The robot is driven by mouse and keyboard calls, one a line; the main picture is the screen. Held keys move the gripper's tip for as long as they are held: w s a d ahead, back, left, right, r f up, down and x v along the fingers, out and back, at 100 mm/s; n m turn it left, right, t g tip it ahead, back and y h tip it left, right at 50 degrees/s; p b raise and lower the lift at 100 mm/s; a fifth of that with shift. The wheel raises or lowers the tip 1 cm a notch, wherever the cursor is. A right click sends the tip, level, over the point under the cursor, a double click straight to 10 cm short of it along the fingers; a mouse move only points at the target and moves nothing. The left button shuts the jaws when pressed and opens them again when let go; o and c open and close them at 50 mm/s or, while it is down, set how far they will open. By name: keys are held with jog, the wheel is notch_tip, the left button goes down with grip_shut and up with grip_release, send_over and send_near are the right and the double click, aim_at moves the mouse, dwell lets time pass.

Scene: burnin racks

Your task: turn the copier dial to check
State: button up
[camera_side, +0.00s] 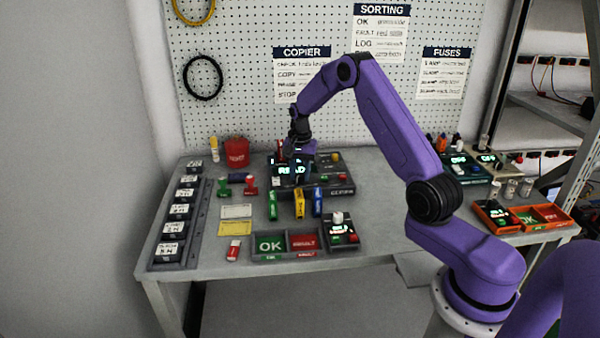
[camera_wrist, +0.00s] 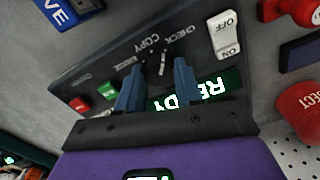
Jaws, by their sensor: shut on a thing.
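The copier (camera_side: 338,172) is a dark console at the back middle of the table. It fills much of the wrist view (camera_wrist: 85,80), with a lit display reading READY (camera_wrist: 210,88). Its dial (camera_wrist: 158,68) is dark and sits between my fingers, below the printed words ERASE, COPY and CHECK. A short white line shows there, but I cannot tell exactly which word the dial points to. My gripper (camera_wrist: 158,78) is shut on the dial, one blue finger on each side. In the side view my gripper (camera_side: 293,158) comes down over the copier and hides the dial.
A white ON/OFF rocker (camera_wrist: 228,36) and green (camera_wrist: 107,90) and red (camera_wrist: 78,104) buttons are on the copier. A red bin (camera_side: 237,152) stands behind left.

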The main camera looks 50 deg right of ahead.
aim_at(300, 175)
jog(key=shift+m, duration=0.6)
jog(key=o, duration=1)
notch_tip(300, 175, up, 18)
jog(key=shift+f, duration=0.2)
